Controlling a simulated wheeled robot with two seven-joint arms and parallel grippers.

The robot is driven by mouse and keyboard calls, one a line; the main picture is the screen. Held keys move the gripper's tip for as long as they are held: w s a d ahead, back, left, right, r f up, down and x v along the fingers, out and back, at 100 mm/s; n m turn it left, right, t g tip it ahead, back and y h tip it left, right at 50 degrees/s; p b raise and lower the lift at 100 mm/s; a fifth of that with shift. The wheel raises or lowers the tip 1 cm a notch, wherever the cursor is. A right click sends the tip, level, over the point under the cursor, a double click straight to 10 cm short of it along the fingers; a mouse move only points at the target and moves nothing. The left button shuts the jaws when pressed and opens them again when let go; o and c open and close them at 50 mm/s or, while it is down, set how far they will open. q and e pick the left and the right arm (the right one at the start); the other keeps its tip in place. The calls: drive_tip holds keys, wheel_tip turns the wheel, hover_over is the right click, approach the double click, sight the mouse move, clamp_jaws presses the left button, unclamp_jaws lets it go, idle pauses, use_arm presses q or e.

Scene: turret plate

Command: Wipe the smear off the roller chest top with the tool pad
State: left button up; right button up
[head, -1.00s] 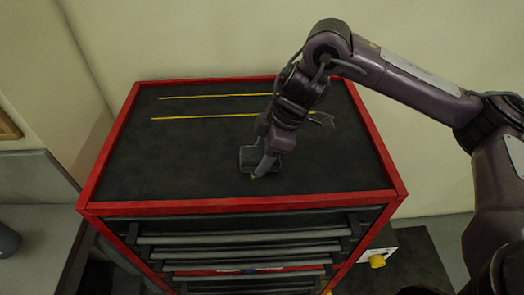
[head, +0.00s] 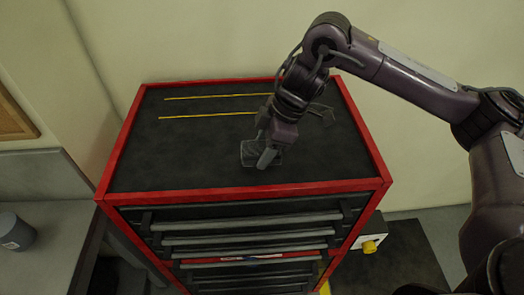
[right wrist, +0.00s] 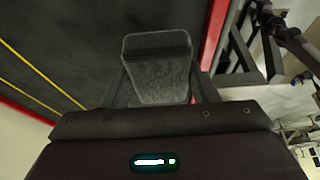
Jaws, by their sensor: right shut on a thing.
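The roller chest (head: 150,195) has a red rim and a dark top, with two thin yellow lines across its back half. My right gripper (head: 266,155) is over the middle of the top, shut on the tool pad (head: 247,152), a dark grey block. In the right wrist view the pad (right wrist: 157,85) sits between the two fingers, low over or on the dark top; I cannot tell whether it touches. I cannot make out a smear apart from faint mottling; part of the top is hidden by my arm. My left gripper is not in view.
A grey counter (head: 45,220) with a dark cylinder (head: 15,232) stands left of the chest. A box with a yellow knob (head: 370,247) is at its lower right. Drawer handles (head: 250,222) line the front. The left part of the top is clear.

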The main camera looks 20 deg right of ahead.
drive_tip(key=shift+r, duration=0.6)
drive_tip(key=shift+s+a+r, duration=0.15)
drive_tip(key=shift+s+r, duration=0.05)
drive_tip(key=shift+r, duration=1.15)
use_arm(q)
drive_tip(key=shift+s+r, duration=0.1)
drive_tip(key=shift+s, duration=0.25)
